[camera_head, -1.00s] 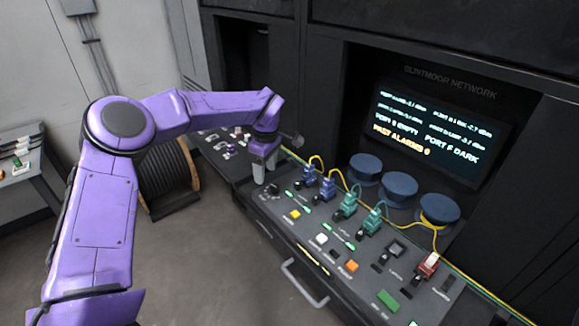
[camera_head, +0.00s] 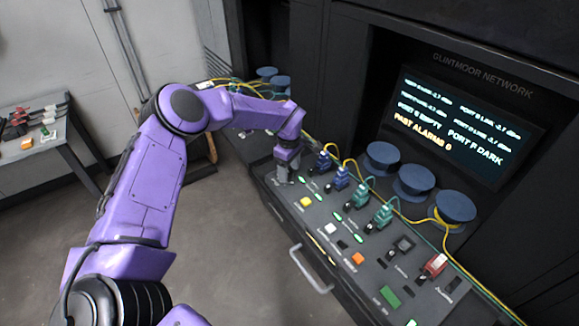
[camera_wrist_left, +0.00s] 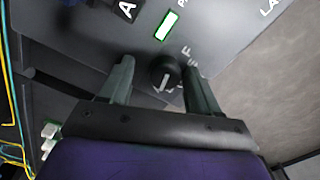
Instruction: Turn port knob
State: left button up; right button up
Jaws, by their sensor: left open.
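The port knob (camera_wrist_left: 164,72) is a round black knob with a white pointer line, seen in the left wrist view on the grey panel (camera_wrist_left: 225,30). My left gripper (camera_wrist_left: 160,80) is open, with one finger on each side of the knob. I cannot tell whether the fingers touch it. In the head view my left gripper (camera_head: 286,172) points down at the panel's far left end and hides the knob. My right gripper is not in view.
Blue connectors (camera_head: 341,177) and green connectors (camera_head: 382,214) with cables stand just right of the gripper. A yellow button (camera_head: 306,202) and drawer handle (camera_head: 311,272) lie nearer. Behind are blue spools (camera_head: 414,181) and a lit screen (camera_head: 455,125).

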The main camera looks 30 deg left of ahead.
pick_arm(q)
jog(key=shift+s+r, duration=0.15)
jog(key=shift+s, duration=0.1)
jog(key=shift+s+r, duration=0.1)
jog(key=shift+s, duration=0.1)
jog(key=c, duration=0.9)
jog(key=shift+w, duration=0.1)
jog(key=shift+c, duration=0.7)
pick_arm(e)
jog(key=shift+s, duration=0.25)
